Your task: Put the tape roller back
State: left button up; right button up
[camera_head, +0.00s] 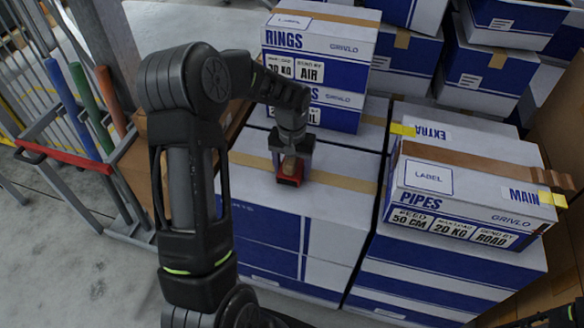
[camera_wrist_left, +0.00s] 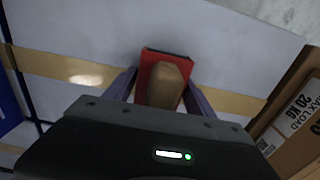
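The tape roller (camera_head: 290,173) is a small red piece with a brown roll. It is at the top of a white and blue box (camera_head: 330,205), beside the tan tape strip across that box. My left gripper (camera_head: 291,165) points down over it. In the left wrist view, its two fingers flank the tape roller (camera_wrist_left: 163,80) closely on both sides and appear shut on it. I cannot tell whether the roller touches the box top. My right gripper is not in view; only a dark piece of my right arm shows at the lower right corner.
A PIPES box (camera_head: 455,195) with brown and yellow tape stands to the right. A RINGS box (camera_head: 318,60) is stacked behind the roller, with more boxes beyond. A rack with coloured handles (camera_head: 85,110) stands at the left. Grey floor is free at lower left.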

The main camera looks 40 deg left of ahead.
pick_arm(q)
jog(key=shift+o, duration=1)
jog(key=shift+r, duration=0.1)
notch_tip(320, 180, up, 12)
jog(key=shift+r, duration=0.1)
